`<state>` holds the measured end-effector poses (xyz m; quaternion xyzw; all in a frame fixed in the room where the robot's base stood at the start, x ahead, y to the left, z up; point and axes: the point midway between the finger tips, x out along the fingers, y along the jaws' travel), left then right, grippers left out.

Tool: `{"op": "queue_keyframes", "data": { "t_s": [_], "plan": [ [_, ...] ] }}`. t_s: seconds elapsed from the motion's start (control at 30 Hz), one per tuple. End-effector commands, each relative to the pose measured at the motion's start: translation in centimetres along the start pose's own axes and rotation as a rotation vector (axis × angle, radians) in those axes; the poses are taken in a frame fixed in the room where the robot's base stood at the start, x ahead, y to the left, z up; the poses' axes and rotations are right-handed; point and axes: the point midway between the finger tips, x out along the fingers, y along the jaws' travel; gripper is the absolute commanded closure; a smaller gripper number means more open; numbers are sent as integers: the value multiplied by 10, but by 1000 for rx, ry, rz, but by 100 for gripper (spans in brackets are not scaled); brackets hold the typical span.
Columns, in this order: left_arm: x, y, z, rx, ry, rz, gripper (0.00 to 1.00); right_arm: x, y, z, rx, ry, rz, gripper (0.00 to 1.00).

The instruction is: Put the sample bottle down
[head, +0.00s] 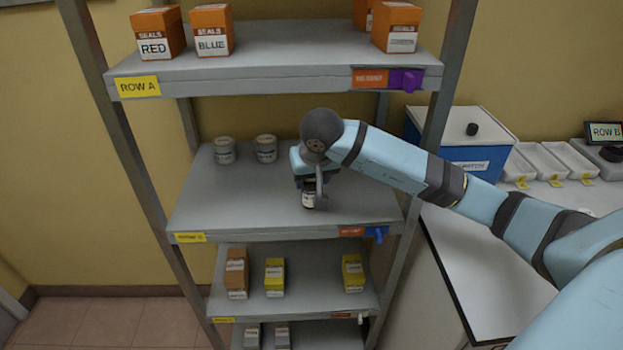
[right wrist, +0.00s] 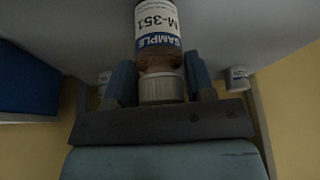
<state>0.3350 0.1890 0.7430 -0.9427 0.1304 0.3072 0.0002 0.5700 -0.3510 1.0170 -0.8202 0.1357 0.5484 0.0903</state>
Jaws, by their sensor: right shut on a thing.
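The sample bottle (right wrist: 158,30) has a white ribbed cap and a label reading SAMPLE and M-351 in the right wrist view. In the head view the bottle (head: 308,198) shows below my right gripper (head: 310,184), at the middle shelf (head: 250,212). My right gripper is shut on the bottle near its cap, one finger on each side (right wrist: 160,82). The bottle looks upright in the head view. I cannot tell whether its base touches the shelf. My left gripper is not in view.
Two white jars, a left one (head: 224,151) and a right one (head: 266,148), stand at the back left of the middle shelf. The upper shelf (head: 270,70) overhangs it. Shelf posts flank it. The shelf's left front is clear. A blue box (head: 455,150) stands right of the rack.

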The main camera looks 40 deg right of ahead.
Motion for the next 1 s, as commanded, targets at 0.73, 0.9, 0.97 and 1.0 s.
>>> {"op": "queue_keyframes", "data": {
  "t_s": [0.73, 0.9, 0.97, 1.0],
  "plan": [
    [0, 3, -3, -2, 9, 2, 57, 12, 0, 5, 0, 1, 0, 25],
    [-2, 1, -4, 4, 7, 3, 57, 9, 0, 4, 0, 1, -1, 25],
    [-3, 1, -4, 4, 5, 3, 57, 5, 0, 3, 0, 2, -1, 25],
    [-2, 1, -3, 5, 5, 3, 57, 0, 0, 3, 0, 4, 0, 25]
  ]
}}
